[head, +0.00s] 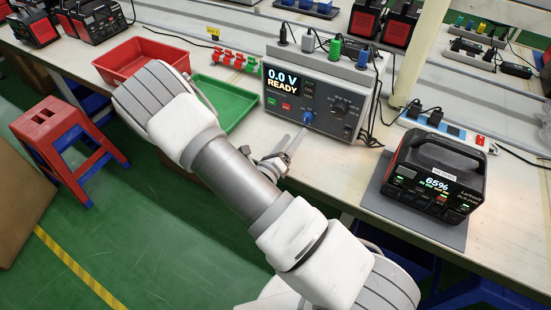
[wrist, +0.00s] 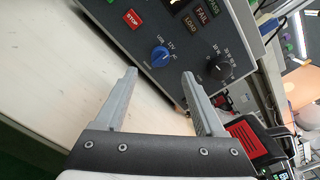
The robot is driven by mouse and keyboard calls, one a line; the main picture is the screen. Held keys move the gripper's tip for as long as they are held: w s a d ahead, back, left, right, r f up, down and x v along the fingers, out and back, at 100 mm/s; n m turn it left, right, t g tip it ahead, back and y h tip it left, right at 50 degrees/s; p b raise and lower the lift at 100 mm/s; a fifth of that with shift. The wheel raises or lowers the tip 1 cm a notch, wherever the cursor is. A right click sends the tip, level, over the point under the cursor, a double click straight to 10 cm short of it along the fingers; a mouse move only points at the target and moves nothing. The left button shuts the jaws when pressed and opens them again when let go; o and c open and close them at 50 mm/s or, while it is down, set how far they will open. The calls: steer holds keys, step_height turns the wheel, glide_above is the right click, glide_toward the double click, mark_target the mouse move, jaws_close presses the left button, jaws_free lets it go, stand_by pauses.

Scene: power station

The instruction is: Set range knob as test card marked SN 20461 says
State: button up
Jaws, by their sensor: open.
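The grey tester (head: 318,95) stands on the bench, its display reading "0.0 V READY". Its front has a blue knob (wrist: 160,56) with labels that look like USB, 12V and AC, and a black knob (wrist: 219,67) to the right with small watt markings. The blue knob also shows in the head view (head: 308,117). I cannot tell which is the range knob or where either points. My gripper (wrist: 159,76) is open and empty, its fingertips just short of the blue knob and straddling its line. I see no readable SN 20461 card.
A black power station (head: 435,180) reading 65% sits on a grey mat (head: 391,204) to the right. A red tray (head: 137,57) and green tray (head: 225,98) lie left of the tester. A red STOP button (wrist: 132,18) is left of the blue knob. Cables run behind.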

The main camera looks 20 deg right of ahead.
steer(key=v, duration=1)
steer(key=shift+r+p, duration=0.1)
steer(key=shift+p, duration=0.2)
